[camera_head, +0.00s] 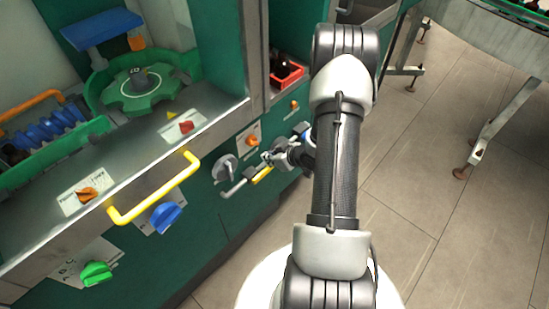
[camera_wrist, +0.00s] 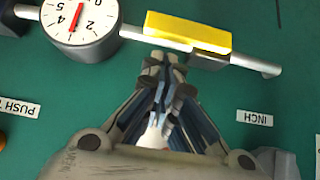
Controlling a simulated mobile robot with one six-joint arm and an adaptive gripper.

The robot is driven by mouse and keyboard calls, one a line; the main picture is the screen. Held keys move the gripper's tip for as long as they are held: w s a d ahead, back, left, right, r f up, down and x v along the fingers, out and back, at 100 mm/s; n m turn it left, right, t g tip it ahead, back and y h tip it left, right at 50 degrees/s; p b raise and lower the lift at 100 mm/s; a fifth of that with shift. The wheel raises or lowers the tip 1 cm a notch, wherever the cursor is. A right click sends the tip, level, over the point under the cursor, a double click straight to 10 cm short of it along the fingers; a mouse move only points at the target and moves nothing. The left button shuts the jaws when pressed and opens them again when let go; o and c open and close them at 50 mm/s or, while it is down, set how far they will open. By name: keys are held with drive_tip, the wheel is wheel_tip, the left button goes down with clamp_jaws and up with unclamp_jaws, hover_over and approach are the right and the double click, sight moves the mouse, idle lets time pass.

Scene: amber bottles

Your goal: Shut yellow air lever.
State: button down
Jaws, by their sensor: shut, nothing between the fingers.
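The yellow air lever (camera_head: 262,175) is a short bar on a silver pipe on the green machine front. In the wrist view the yellow lever (camera_wrist: 188,32) lies nearly in line with the pipe (camera_wrist: 258,65). My gripper (camera_head: 275,157) is at the lever in the head view, which partly hides how they meet. In the wrist view my gripper (camera_wrist: 165,58) is shut and empty, with its fingertips right by the lever's lower left edge. I cannot tell whether they touch it.
A round gauge (camera_wrist: 80,25) with a red needle sits on the pipe left of the lever in the wrist view. A grey knob (camera_head: 225,168), yellow handle (camera_head: 155,192) and blue knob (camera_head: 165,217) stand out nearby.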

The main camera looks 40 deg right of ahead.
drive_tip(key=shift+f, duration=0.85)
drive_tip(key=shift+d, duration=0.1)
drive_tip(key=shift+d+f+y+p, duration=0.2)
drive_tip(key=shift+y+p, duration=0.1)
drive_tip(key=shift+p, duration=0.1)
